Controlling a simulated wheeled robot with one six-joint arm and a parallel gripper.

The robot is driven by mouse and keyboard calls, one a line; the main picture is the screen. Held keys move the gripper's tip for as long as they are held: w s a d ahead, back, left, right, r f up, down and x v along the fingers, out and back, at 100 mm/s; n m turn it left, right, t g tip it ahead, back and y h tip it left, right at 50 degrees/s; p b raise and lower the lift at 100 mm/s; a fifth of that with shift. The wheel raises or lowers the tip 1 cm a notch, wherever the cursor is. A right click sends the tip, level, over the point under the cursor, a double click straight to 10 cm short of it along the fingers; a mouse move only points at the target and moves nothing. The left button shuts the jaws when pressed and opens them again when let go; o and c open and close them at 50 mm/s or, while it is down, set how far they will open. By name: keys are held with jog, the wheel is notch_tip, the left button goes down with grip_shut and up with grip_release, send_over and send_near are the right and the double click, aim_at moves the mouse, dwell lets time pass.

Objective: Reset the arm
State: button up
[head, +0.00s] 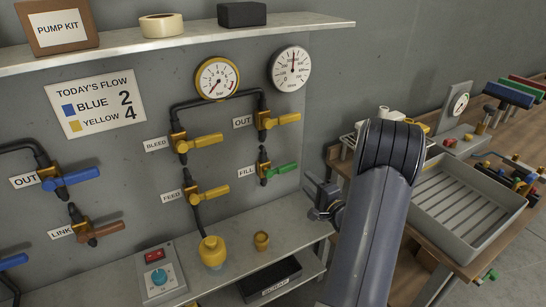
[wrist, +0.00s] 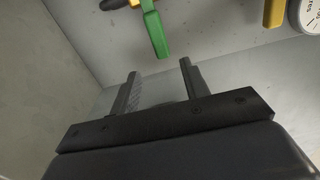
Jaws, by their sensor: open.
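My gripper (wrist: 158,85) is open in the wrist view, its two dark fingers apart with nothing between them. In the head view my gripper (head: 318,200) shows partly at the left of my grey arm, just right of the green FILL valve handle (head: 284,169). The green handle also shows at the top of the wrist view (wrist: 154,32), apart from the fingers. My forearm hides part of the right side of the bench.
Yellow BLEED (head: 207,141), OUT (head: 288,118) and FEED (head: 214,193) handles stick out from the wall beneath two gauges. A shelf (head: 190,37) runs above. A control box (head: 160,275) sits on the lower ledge. A grey tray (head: 416,225) lies right of my arm.

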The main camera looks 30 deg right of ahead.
aim_at(293, 168)
jog(key=w+p, duration=0.1)
jog(key=w, duration=0.9)
jog(key=shift+w+a, duration=0.2)
jog(key=shift+w+r, duration=0.1)
jog(key=shift+w, duration=0.05)
jog(key=shift+r, duration=0.1)
jog(key=shift+s+f, duration=0.2)
jog(key=shift+f, duration=0.05)
jog(key=s+b, duration=0.1)
jog(key=s, duration=1)
jog(key=w+p, duration=0.1)
jog(key=w, duration=1)
jog(key=shift+r, duration=0.1)
jog(key=shift+w+r, duration=0.15)
jog(key=shift+w, duration=0.1)
jog(key=shift+s+r+n, duration=0.1)
jog(key=shift+r+n, duration=0.4)
jog(key=shift+n, duration=0.4)
